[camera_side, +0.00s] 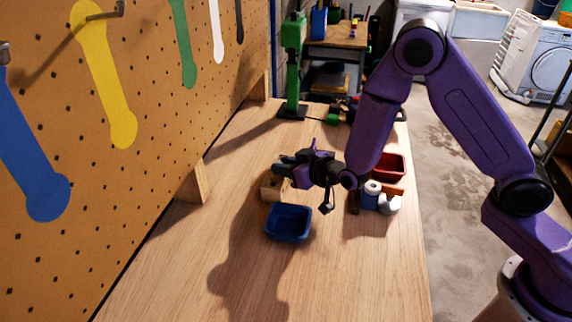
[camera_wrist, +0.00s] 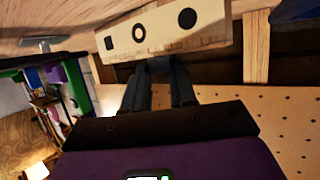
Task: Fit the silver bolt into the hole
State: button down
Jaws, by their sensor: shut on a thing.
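A pale wooden block (camera_side: 272,187) stands on the workbench under my gripper (camera_side: 284,168). In the wrist view the block (camera_wrist: 205,35) shows a dark square opening at the left, a light-rimmed round one in the middle and a dark round one at the right. My gripper (camera_wrist: 162,68) has its dark fingers close together in front of this face, below the middle and right openings. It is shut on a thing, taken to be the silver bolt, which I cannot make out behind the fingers. Whether it touches the block cannot be told.
A blue tray (camera_side: 288,236) sits just in front of the block. A red bin (camera_side: 391,166), a blue-and-white roll (camera_side: 371,195) and a white cup (camera_side: 390,205) are to the right. A pegboard (camera_side: 150,165) with colored tools borders the left. The front bench is clear.

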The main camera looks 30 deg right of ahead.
jog(key=c, duration=0.8)
grip_release()
jog(key=shift+v, duration=8.7)
